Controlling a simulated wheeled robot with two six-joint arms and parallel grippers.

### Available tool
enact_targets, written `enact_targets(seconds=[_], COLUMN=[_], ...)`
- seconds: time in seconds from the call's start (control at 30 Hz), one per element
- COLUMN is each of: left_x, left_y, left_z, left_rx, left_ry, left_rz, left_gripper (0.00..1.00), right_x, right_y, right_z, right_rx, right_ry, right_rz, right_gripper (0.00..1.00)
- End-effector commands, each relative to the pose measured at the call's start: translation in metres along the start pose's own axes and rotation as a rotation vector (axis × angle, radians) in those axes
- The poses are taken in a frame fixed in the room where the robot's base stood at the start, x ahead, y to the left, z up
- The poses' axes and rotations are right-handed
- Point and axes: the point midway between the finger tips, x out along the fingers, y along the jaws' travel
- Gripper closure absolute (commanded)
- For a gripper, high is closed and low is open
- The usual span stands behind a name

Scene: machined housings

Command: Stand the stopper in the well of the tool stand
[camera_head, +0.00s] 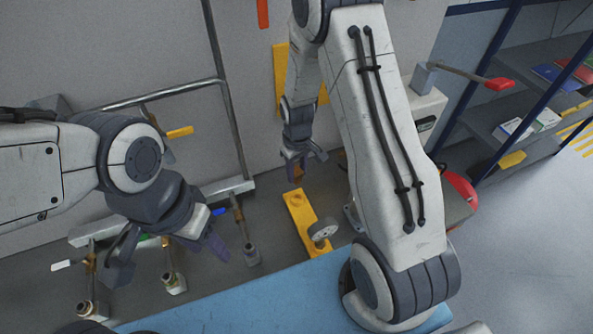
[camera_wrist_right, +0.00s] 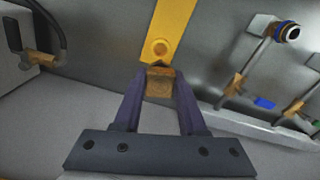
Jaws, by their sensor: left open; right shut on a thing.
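The stopper, a small brown block, is gripped between the fingertips of my right gripper (camera_wrist_right: 160,100) in the right wrist view (camera_wrist_right: 160,84). In the head view a bit of the stopper (camera_head: 298,174) shows below my right gripper (camera_head: 305,164). The tool stand appears to be the long yellow bar (camera_head: 297,212) on the bench, just below that gripper. In the wrist view the yellow bar (camera_wrist_right: 173,20) has a round feature (camera_wrist_right: 160,48) near its end, just beyond the stopper. Whether they touch is unclear. My left gripper (camera_head: 168,260) is open and empty.
A grey round part (camera_head: 322,231) sits at the near end of the yellow bar. Pipes with valves (camera_head: 171,275) stand beneath my left gripper. A blue mat (camera_head: 240,300) lies at the front. A shelf rack (camera_head: 520,100) stands on the right.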

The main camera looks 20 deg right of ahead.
Motion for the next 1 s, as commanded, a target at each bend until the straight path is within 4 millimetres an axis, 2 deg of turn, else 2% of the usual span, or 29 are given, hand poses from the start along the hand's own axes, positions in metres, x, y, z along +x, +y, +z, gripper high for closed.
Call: enact_targets(seconds=[0.13, 0.7, 1.0], left_x=[-0.001, 0.038, 0.044], left_y=[0.0, -0.003, -0.003], left_z=[0.0, 0.002, 0.002], left_rx=[0.0, -0.006, -0.008], left_ry=[0.0, 0.0, 0.0], left_rz=[0.0, 0.0, 0.0], left_gripper=[0.5, 0.5, 0.5], right_x=[-0.001, 0.048, 0.058], right_y=[0.0, 0.0, 0.0], right_z=[0.002, 0.002, 0.002], right_rx=[0.0, -0.001, -0.001], right_ry=[0.001, 0.0, 0.0], right_rz=[0.0, 0.0, 0.0], right_gripper=[1.0, 1.0, 1.0])
